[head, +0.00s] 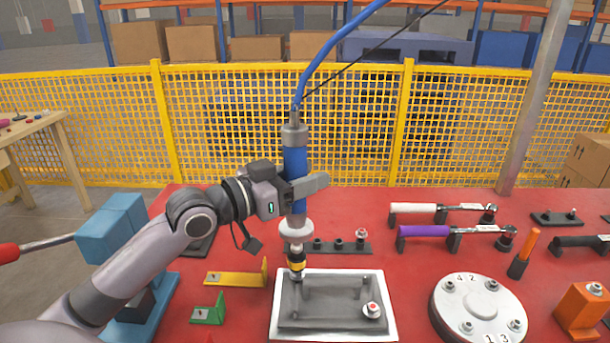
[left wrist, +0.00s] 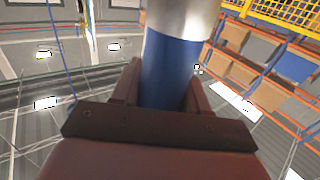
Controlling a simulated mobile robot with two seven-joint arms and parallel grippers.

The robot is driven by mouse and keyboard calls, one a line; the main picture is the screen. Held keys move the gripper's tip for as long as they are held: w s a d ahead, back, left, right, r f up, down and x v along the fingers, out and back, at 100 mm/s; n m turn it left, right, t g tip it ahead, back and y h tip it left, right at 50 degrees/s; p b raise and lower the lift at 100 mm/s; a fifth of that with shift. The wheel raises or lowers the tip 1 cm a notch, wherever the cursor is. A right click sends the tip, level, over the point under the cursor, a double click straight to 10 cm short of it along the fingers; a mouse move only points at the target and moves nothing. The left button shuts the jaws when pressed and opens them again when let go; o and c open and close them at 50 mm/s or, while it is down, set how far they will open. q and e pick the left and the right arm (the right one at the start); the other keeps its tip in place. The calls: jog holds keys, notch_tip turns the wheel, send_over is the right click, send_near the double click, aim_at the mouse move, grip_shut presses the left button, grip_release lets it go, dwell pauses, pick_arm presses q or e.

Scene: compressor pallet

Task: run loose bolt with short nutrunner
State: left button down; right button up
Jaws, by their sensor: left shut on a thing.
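My left gripper (head: 299,187) is shut around the blue body of the nutrunner (head: 294,163), which stands upright. In the left wrist view the nutrunner's blue body (left wrist: 172,72) sits between the two fingers (left wrist: 160,92). Its yellow-banded socket end (head: 296,263) points down over the back left part of a grey plate in a white-rimmed tray (head: 390,322). I cannot tell whether the socket touches anything; what is under it is hidden. A bolt with a red mark (head: 372,309) sits at the tray's front right. My right gripper is not in view.
A black rack (head: 340,248) with bolts stands behind the tray. A numbered white disc (head: 478,308) with several bolts lies to its right. White (head: 420,208) and purple (head: 425,230) torque wrenches rest behind. Yellow (head: 235,279) and green (head: 207,315) brackets and a blue vise (head: 110,230) stand left.

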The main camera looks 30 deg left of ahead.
aim_at(305, 199)
pick_arm(q)
jog(key=shift+f+b, duration=1.4)
jog(key=shift+f, duration=0.9)
dwell(2.5)
